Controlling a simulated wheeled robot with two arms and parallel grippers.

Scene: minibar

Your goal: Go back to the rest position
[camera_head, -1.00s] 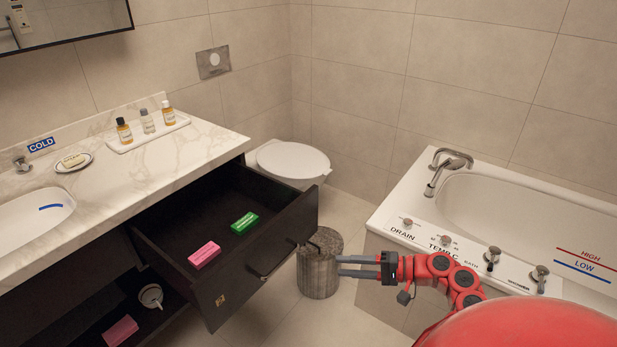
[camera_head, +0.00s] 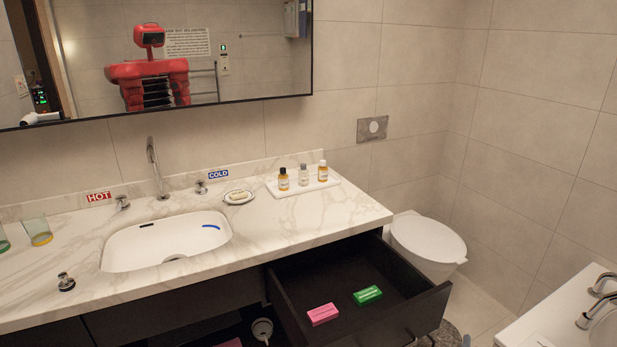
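Neither of my grippers shows directly in the head view now. My red head and upper body are reflected in the mirror (camera_head: 250,62), but no gripper can be made out there. The drawer (camera_head: 345,272) under the counter stands pulled open. A pink box (camera_head: 323,314) and a green box (camera_head: 367,295) lie inside it, apart from each other.
The marble counter (camera_head: 300,222) holds a sink (camera_head: 165,240), a soap dish (camera_head: 239,197) and a tray (camera_head: 329,182) with three small bottles. The toilet (camera_head: 428,238) is beyond the open drawer. The bathtub (camera_head: 540,325) edge is at lower right.

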